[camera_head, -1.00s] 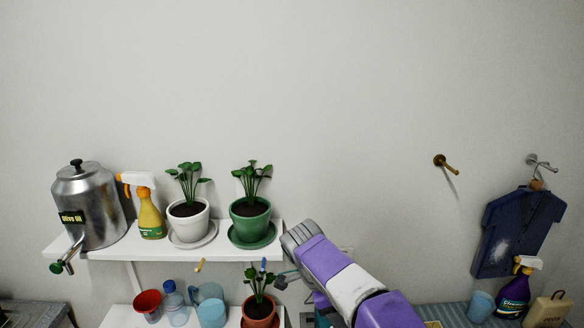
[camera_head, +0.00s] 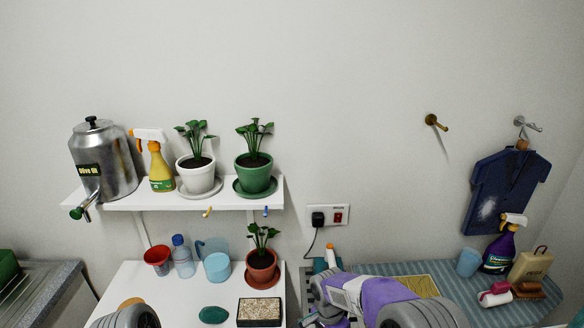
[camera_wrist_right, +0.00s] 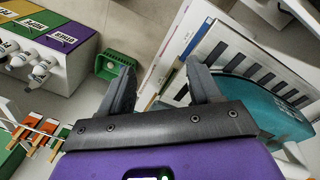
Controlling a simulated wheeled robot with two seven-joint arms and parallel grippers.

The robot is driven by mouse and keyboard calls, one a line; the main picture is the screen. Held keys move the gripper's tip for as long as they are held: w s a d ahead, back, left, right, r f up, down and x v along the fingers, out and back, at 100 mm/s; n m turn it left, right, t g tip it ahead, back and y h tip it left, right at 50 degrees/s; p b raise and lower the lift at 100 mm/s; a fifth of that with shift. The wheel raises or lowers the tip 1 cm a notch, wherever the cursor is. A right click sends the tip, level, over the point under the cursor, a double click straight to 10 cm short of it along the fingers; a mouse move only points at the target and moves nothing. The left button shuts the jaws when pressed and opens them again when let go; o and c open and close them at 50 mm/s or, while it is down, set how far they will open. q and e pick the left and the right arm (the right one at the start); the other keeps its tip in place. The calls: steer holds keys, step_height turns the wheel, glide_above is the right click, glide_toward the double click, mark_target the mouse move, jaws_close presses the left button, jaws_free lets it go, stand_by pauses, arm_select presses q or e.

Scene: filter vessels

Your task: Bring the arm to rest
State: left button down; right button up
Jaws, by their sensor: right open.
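My right arm (camera_head: 375,292), purple and grey, comes in at the bottom middle of the head view, low in front of the striped mat. Its right gripper (camera_wrist_right: 163,88) shows in the right wrist view with two dark fingers spread apart and nothing between them. A grey rounded part of mine shows at the bottom left of the head view. My left gripper is not visible.
A white shelf (camera_head: 140,203) carries an olive oil can (camera_head: 103,162), a spray bottle and two potted plants. A lower white shelf (camera_head: 125,285) holds cups and a plant. A green basket (camera_wrist_right: 115,62) stands on the floor.

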steer(key=s+f+n+y+b, duration=0.1)
steer(key=s+f, duration=0.1)
steer(key=f, duration=0.5)
steer(key=s+f+n+y+b, duration=0.1)
steer(key=s+f+n, duration=0.15)
steer(key=f, duration=0.35)
steer(key=s+f+n+t+y+b, duration=0.1)
steer(key=s+f+n+y+b, duration=0.2)
steer(key=s+f, duration=1)
steer(key=shift+s+a+f+n+b, duration=0.25)
steer(key=shift+s+n+b, duration=0.35)
steer(key=shift+s, duration=0.55)
